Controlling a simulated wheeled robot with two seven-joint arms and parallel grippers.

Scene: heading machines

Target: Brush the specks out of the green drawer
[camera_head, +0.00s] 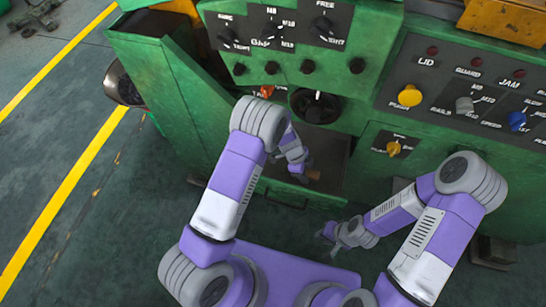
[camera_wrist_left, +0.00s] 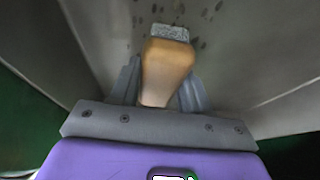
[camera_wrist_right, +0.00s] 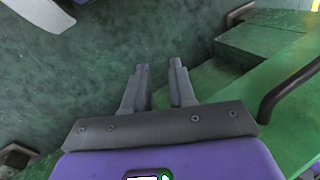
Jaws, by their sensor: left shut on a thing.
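The green drawer (camera_head: 338,150) is open below the machine's panels; its grey interior fills the left wrist view (camera_wrist_left: 250,50). My left gripper (camera_head: 299,172) is inside it, shut on a brush with a wooden handle (camera_wrist_left: 167,68). The brush's grey bristle end (camera_wrist_left: 171,32) points away from the gripper, over the drawer floor. Several dark specks (camera_wrist_left: 180,10) lie around and beyond the bristles. I cannot tell whether the bristles touch the floor. My right gripper (camera_head: 326,236) is open and empty, outside and in front of the drawer; its fingers show apart in the right wrist view (camera_wrist_right: 160,85).
A dark bar handle (camera_wrist_right: 290,90) is on the drawer front, near my right gripper. Control panels with knobs (camera_head: 409,96) rise above and right. A metal scoop-like part (camera_head: 122,85) hangs at the machine's left.

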